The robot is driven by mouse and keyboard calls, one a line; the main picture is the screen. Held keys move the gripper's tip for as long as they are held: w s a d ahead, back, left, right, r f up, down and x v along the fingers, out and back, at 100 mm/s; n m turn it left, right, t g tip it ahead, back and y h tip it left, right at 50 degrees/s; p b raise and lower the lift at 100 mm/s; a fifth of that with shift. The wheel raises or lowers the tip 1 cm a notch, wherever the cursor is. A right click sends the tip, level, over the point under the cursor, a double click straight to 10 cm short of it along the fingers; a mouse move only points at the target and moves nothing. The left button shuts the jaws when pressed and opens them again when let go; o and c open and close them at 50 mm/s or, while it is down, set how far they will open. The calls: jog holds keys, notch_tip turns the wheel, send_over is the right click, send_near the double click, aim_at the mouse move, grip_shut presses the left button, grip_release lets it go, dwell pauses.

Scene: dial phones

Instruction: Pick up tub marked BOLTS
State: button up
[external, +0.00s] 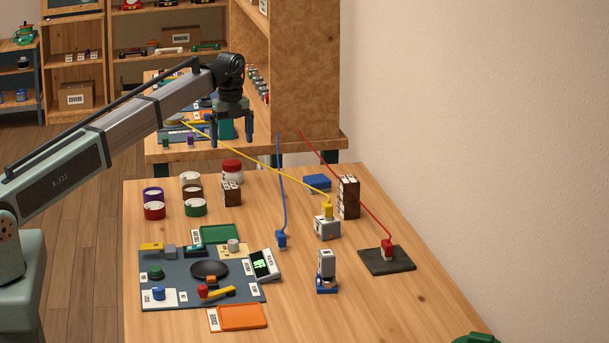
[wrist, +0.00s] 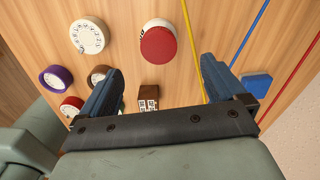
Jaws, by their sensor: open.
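My gripper (external: 231,139) is open and empty, pointing down above the table's back edge. Its fingers (wrist: 161,70) also show in the wrist view.
A dark block with white marks (external: 231,194) stands close in front of the red-lidded tub. Yellow (external: 258,163), blue (external: 281,180) and red (external: 345,186) cords cross the space right of the tubs. A control panel (external: 185,262) lies at front left. A tall shelf (external: 305,70) stands behind.

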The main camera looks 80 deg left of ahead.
aim_at(232, 162)
notch_tip(232, 162, down, 11)
jog(key=shift+s+r, duration=0.1)
jog(key=shift+r, duration=0.05)
jog(key=shift+a, duration=0.1)
dwell(0.3)
jog(key=c, duration=1.2)
